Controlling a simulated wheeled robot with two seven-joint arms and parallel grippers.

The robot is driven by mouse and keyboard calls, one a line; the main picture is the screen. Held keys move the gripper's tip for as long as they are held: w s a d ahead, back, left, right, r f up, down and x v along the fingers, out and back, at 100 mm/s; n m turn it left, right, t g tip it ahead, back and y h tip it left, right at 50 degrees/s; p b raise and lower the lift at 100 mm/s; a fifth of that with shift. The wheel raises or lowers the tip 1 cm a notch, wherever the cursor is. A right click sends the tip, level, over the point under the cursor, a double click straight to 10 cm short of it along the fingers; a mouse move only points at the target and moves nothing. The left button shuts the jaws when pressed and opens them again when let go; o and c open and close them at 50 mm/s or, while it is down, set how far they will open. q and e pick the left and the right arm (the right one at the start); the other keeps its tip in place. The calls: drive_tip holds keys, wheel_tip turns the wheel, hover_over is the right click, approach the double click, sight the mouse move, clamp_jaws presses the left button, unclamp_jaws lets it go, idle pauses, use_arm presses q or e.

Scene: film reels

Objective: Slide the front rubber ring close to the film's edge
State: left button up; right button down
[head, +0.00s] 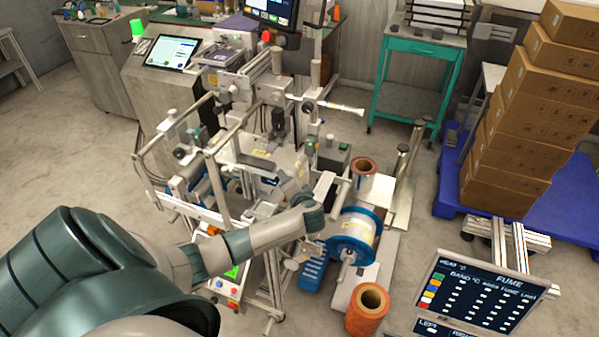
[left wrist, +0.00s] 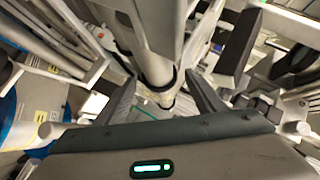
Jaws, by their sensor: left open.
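My left arm reaches in from the left in the head view, with its hand (head: 312,212) at the machine frame, beside the blue-flanged reel (head: 352,238). In the left wrist view my left gripper (left wrist: 163,80) is open, one dark finger on each side of a pale roller shaft (left wrist: 155,50). A dark rubber ring (left wrist: 160,87) goes round the shaft between the fingers, and a second dark band (left wrist: 167,105) shows farther along it. I cannot tell whether the fingers touch the ring. The film's edge is not clear in either view. My right gripper is not in view.
Metal rails and rollers crowd round the hand. A copper-coloured roll (head: 368,305) and a smaller one (head: 364,175) stand by the reel. A dark display panel (head: 485,292) is at the lower right. Cardboard boxes (head: 535,110) sit on a blue pallet. Open floor lies between.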

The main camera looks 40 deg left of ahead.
use_arm(q)
drive_tip(key=b+v, duration=0.3)
drive_tip(key=v, duration=1.3)
drive_tip(key=shift+d+b, duration=0.15)
drive_tip(key=shift+b, duration=0.2)
drive_tip(key=shift+s, duration=0.15)
